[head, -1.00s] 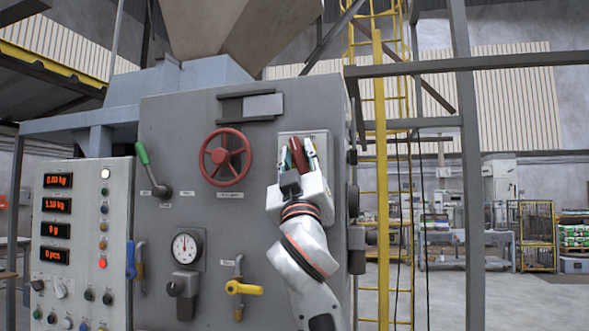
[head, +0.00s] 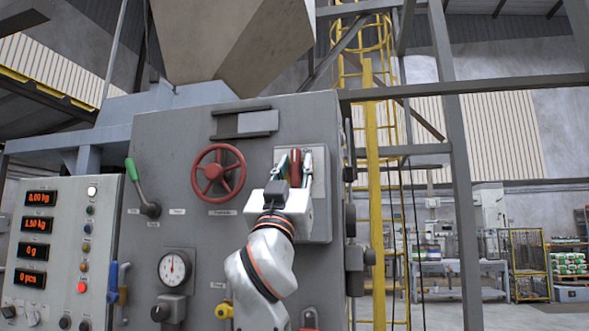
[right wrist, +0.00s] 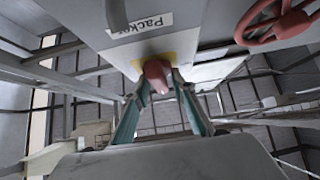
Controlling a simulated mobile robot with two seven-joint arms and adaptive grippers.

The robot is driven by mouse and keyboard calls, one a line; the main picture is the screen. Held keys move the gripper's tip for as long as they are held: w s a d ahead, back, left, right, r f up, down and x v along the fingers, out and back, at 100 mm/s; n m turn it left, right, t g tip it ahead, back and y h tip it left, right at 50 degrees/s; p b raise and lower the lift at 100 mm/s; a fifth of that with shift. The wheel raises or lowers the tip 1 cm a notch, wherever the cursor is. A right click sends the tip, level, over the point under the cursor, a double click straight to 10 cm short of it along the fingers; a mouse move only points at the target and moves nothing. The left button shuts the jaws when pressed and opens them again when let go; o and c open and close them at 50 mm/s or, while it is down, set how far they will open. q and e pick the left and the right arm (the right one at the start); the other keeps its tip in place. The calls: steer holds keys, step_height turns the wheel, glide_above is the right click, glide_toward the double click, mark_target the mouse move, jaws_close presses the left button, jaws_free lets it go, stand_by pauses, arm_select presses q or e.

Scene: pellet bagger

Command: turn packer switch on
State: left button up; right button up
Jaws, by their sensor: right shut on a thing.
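The packer switch is a red handle (head: 295,164) on a grey box (head: 318,220) at the right side of the machine's front panel. The handle stands roughly upright in the head view. My right gripper (head: 294,172) is shut on it, with one finger on each side. In the right wrist view the red handle (right wrist: 156,76) shows between the two greenish fingers (right wrist: 157,98), under a label reading "Packer" (right wrist: 140,24). The gripper hides the lower part of the handle in the head view. My left gripper is not in view.
A red handwheel (head: 218,173), a green-handled lever (head: 142,188) and a gauge (head: 174,268) are on the panel to the left. A control panel (head: 62,235) with red displays stands further left. A yellow ladder (head: 372,200) and grey frame are on the right.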

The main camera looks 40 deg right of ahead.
steer(key=o, duration=0.8)
steer(key=v, duration=1.2)
steer(key=shift+w, duration=0.1)
